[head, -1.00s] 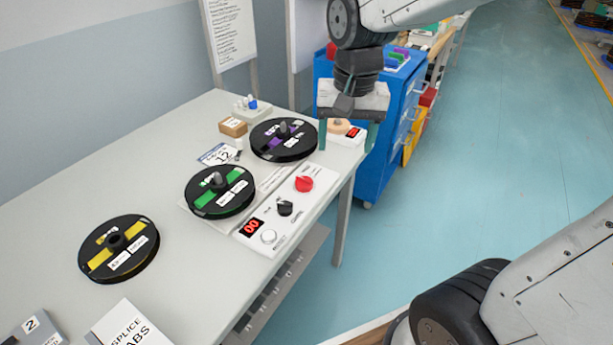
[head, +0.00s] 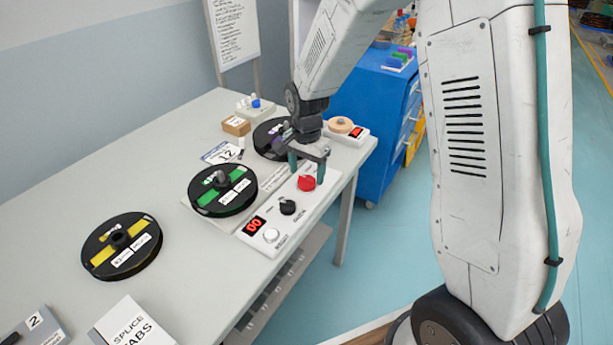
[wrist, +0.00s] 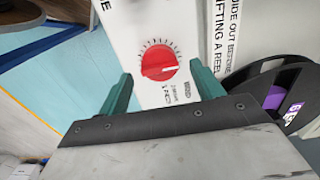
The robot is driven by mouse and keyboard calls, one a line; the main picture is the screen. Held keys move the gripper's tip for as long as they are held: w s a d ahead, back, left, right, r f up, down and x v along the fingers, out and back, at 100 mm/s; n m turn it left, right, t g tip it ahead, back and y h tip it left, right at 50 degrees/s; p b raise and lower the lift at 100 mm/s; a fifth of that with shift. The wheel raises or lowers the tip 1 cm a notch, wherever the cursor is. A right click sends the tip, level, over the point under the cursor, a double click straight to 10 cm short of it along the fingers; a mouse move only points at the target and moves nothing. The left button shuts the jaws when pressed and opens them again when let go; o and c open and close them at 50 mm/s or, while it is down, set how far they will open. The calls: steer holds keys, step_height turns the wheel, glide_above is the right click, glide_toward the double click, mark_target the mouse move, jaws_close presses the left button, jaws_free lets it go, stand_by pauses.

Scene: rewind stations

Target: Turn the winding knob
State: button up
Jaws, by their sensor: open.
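A white control box (head: 262,240) lies on the table and bears a red knob (head: 306,183), a black knob (head: 287,207), a pale round button (head: 271,235) and a red digit display (head: 254,226). My gripper (head: 307,170) is open, pointing down over the red knob. In the wrist view, the red knob (wrist: 158,62), with its white pointer line and dial marks, lies ahead between the two green fingers and apart from both. The black knob is out of that view.
A reel with a green label (head: 222,190) sits left of the box, and a reel with a yellow label (head: 121,246) is nearer. A purple-marked reel (head: 266,136) is close behind my gripper, partly hidden. A blue cabinet (head: 362,102) stands beyond the table.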

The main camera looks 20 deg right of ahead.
mark_target(307, 181)
steer(key=shift+f, duration=1.2)
steer(key=c, duration=1)
steer(key=shift+o, duration=0.2)
steer(key=shift+n, duration=0.3)
steer(key=n, duration=0.5)
steer(key=shift+n, duration=0.3)
steer(key=n, duration=0.5)
steer(key=shift+n, duration=0.3)
